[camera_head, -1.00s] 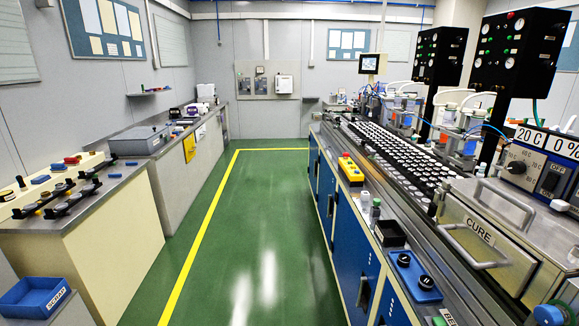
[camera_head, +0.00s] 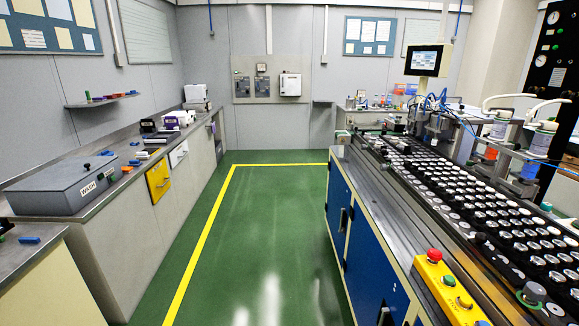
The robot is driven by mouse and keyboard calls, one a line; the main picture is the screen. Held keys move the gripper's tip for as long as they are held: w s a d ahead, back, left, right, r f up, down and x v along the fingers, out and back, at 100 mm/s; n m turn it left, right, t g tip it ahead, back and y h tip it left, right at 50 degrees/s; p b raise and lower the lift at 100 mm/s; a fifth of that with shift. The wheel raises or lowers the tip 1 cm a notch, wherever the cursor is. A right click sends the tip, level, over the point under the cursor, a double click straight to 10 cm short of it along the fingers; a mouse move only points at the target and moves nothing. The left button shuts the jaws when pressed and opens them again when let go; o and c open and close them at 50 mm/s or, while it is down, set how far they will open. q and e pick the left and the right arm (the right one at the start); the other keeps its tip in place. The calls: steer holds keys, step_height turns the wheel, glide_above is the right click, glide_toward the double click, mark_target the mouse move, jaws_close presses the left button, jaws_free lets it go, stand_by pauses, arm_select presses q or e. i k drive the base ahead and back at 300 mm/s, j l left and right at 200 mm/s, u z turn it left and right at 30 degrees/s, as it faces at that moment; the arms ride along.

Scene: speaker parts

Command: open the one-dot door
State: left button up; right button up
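Blue cabinet doors line the right-hand bench: a farther blue door (camera_head: 338,203) and a nearer blue door (camera_head: 374,270), each with a dark handle. Both look shut. The nearer door is partly cut off by the bottom edge. Neither of my grippers is in view.
A clear green floor aisle (camera_head: 262,240) with a yellow line (camera_head: 205,240) runs ahead. The left bench holds a grey WASH box (camera_head: 62,187) and has a yellow drawer front (camera_head: 158,179). A yellow button box (camera_head: 447,290) sits on the right bench.

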mark_target(342, 207)
steer(key=i, duration=2.7)
steer(key=i+z, duration=0.2)
steer(key=k, duration=0.1)
